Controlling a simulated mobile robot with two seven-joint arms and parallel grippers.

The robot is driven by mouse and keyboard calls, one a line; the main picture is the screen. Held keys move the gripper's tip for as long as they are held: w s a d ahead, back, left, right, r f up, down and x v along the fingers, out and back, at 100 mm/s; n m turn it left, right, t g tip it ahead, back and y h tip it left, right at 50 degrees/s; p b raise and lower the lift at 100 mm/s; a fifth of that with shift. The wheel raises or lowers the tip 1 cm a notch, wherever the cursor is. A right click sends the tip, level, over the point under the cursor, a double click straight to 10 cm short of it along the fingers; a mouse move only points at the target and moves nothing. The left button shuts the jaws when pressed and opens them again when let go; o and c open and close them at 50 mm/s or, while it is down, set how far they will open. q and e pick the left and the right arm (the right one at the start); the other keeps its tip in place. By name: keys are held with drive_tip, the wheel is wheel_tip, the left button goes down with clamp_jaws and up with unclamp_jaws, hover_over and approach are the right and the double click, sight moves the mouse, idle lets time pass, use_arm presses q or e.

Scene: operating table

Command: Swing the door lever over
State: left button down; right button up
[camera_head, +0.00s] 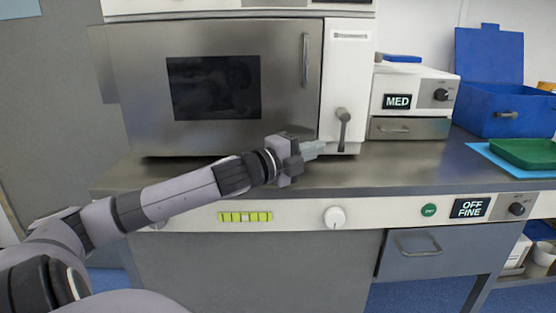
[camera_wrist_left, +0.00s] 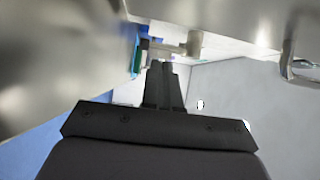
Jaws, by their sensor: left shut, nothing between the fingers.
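The door lever (camera_head: 343,128) is a grey handle on the white panel right of the steel cabinet door (camera_head: 285,100). It stands near upright, with its thick end up and its thin end down. My left gripper (camera_head: 322,147) is shut and empty, pointing right, just left of the lever's lower end. In the left wrist view the shut fingers (camera_wrist_left: 165,68) point toward the lever (camera_wrist_left: 193,43), seen small beyond the tips. I cannot tell whether they touch it. The door is flush and looks closed. My right gripper is out of view.
The door has a vertical handle (camera_head: 305,60) and dark window. The steel counter (camera_head: 400,165) is mostly clear in front. A white MED unit (camera_head: 417,85) stands right of the cabinet. Further right are a blue box (camera_head: 490,105) and a green tray (camera_head: 525,152).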

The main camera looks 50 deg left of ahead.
use_arm(q)
drive_tip(key=shift+s+a, duration=0.15)
drive_tip(key=shift+s, duration=1.45)
drive_tip(key=shift+s+a+r+p, duration=0.15)
drive_tip(key=shift+s+p, duration=0.35)
drive_tip(key=shift+s, duration=0.8)
drive_tip(key=shift+s+a+p, duration=0.2)
drive_tip(key=shift+s+p, duration=0.25)
drive_tip(key=shift+s, duration=0.8)
